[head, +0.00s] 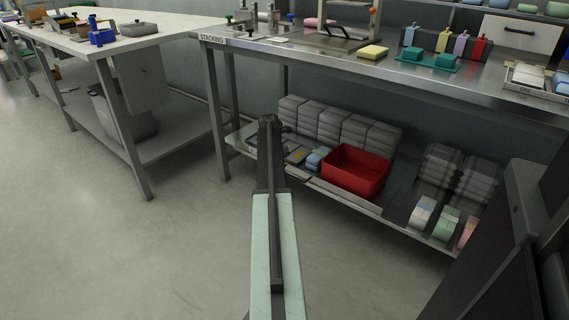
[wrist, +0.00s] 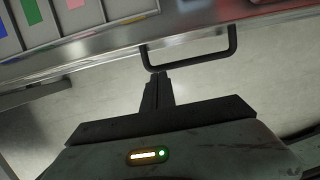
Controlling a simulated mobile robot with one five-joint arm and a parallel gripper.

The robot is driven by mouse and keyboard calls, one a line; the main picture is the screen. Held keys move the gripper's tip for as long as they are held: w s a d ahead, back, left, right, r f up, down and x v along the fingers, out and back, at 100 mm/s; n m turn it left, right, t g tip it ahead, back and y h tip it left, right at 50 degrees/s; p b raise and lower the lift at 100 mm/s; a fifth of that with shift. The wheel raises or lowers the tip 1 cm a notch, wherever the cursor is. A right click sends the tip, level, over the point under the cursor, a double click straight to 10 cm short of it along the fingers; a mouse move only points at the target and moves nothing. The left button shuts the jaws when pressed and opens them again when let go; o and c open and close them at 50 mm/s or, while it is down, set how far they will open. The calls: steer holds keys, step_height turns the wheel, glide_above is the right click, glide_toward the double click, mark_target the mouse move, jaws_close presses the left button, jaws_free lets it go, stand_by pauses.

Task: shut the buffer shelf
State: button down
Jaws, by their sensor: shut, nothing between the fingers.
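The buffer shelf appears to be the low pull-out shelf under the stacking table, with a pale front edge (head: 345,197). It seems to stand out a little past the fixed lower shelf; how far is hard to tell. In the wrist view its metal front edge (wrist: 215,24) runs across the top, with a dark bar handle (wrist: 195,66) on it. My gripper (wrist: 156,75) is shut and empty, its tips at the left corner of the handle; whether they touch cannot be told. In the head view my gripper (head: 268,120) is in front of the shelf's left part.
A red bin (head: 351,185) and small packs (head: 317,158) sit on the low shelf, with grey stacks (head: 340,124) behind. The steel table top (head: 310,55) is above, its leg (head: 216,125) to the left. The floor (head: 170,250) in front is clear.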

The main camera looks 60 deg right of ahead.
steer(key=p+v, duration=0.8)
steer(key=v, duration=0.2)
steer(key=shift+s, duration=0.1)
